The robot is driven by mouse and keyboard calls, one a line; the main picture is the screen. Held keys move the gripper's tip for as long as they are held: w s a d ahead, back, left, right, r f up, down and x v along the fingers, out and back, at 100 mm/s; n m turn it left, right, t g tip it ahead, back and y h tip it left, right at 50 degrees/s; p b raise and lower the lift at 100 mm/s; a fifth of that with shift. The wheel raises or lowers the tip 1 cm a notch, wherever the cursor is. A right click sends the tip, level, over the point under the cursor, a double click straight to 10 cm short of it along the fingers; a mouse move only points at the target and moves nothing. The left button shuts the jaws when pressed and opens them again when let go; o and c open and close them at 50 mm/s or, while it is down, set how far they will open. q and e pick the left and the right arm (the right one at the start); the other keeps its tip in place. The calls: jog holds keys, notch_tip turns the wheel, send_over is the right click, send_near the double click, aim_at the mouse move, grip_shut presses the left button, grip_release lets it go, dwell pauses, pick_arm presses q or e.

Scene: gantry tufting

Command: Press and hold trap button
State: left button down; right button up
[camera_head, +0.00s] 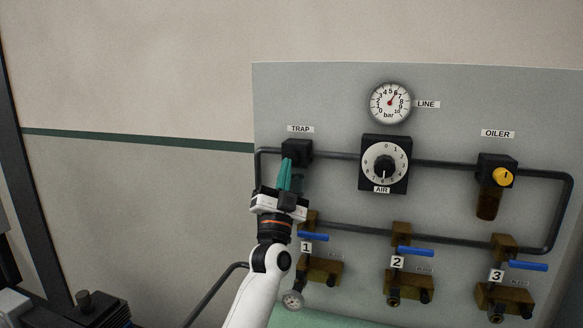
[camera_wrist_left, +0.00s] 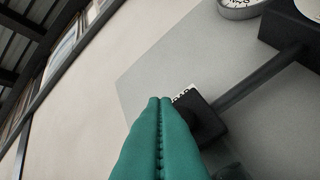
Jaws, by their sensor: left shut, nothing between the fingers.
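The trap unit (camera_head: 297,150) is a black block on the grey panel, under a white TRAP label (camera_head: 300,129). My left gripper (camera_head: 285,172) is shut and empty, its teal fingers pointing up at the lower part of the block. In the left wrist view, the shut teal fingertips (camera_wrist_left: 160,103) overlap the black trap block (camera_wrist_left: 207,116) and part of its label. The trap button itself is hidden behind the fingers. I cannot tell whether the fingertips touch it. My right gripper is not in view.
The grey panel (camera_head: 450,125) also carries a LINE gauge (camera_head: 390,103), an AIR dial (camera_head: 384,163) and an oiler with a yellow knob (camera_head: 502,176). Below are three brass valves with blue levers (camera_head: 415,251). Dark pipes link the units. Bare wall (camera_head: 120,80) lies left.

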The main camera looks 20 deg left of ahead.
aim_at(291, 154)
pick_arm(q)
jog(key=shift+w, duration=0.65)
dwell(1.4)
jog(key=shift+w, duration=0.15)
jog(key=shift+w+b, duration=0.3)
jog(key=shift+w+r+b, duration=0.1)
jog(key=shift+w+b, duration=0.2)
jog(key=shift+w, duration=0.15)
dwell(0.8)
jog(key=shift+s+d, duration=0.1)
dwell(2.0)
jog(key=shift+s+p, duration=0.7)
jog(key=shift+s, duration=0.1)
